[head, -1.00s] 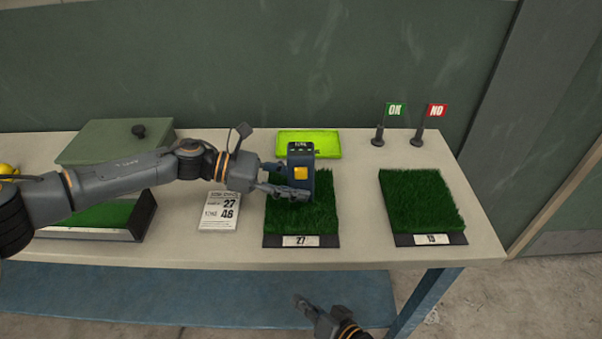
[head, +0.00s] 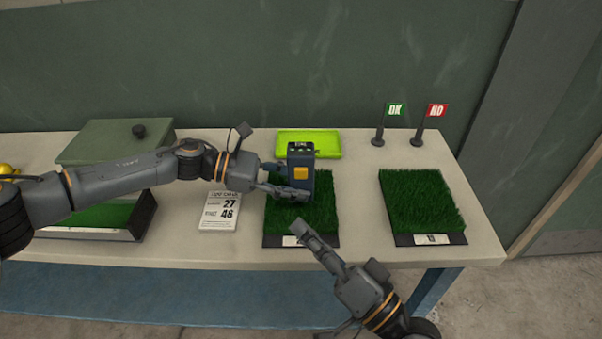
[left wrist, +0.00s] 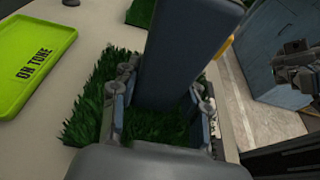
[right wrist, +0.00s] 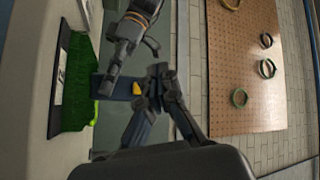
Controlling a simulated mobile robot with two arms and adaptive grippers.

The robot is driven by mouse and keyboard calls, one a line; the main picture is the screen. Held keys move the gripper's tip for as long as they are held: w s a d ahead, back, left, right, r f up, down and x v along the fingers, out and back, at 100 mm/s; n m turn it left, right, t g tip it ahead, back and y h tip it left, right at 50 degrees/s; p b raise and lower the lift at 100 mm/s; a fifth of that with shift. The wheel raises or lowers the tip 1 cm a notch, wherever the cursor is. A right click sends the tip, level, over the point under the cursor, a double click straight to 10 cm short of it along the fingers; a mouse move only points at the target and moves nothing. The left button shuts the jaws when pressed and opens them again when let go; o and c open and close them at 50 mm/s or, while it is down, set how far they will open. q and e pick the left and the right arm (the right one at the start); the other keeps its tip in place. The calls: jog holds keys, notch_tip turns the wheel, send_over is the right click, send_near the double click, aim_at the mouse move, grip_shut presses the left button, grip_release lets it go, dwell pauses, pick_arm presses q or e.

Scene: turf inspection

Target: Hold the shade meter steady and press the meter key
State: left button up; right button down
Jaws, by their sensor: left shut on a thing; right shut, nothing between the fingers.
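The shade meter (head: 300,160) is a dark blue upright block with a small display on top and a yellow-orange meter key (head: 301,173) on its front face. It stands on or just over the middle turf sample (head: 315,222). My left gripper (head: 285,180) is shut around its sides from the left; the left wrist view shows the meter body (left wrist: 185,50) between the fingers. My right gripper (head: 301,230) is shut and empty, at the front edge of that turf, below and in front of the key. The right wrist view shows the key (right wrist: 137,88) just beyond its fingertips.
A printed card (head: 220,210) lies left of the middle turf. A lime tray (head: 322,145) lies behind the meter. Another turf sample (head: 418,200) sits to the right, with OK (head: 394,112) and NO (head: 436,112) flags behind. A green lidded box (head: 100,143) is at left.

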aim_at(301, 173)
jog(key=shift+w, duration=4.4)
jog(key=shift+w, duration=0.15)
jog(key=shift+w, duration=0.25)
jog(key=shift+w, duration=0.6)
jog(key=shift+s, duration=1.05)
jog(key=shift+s, duration=0.1)
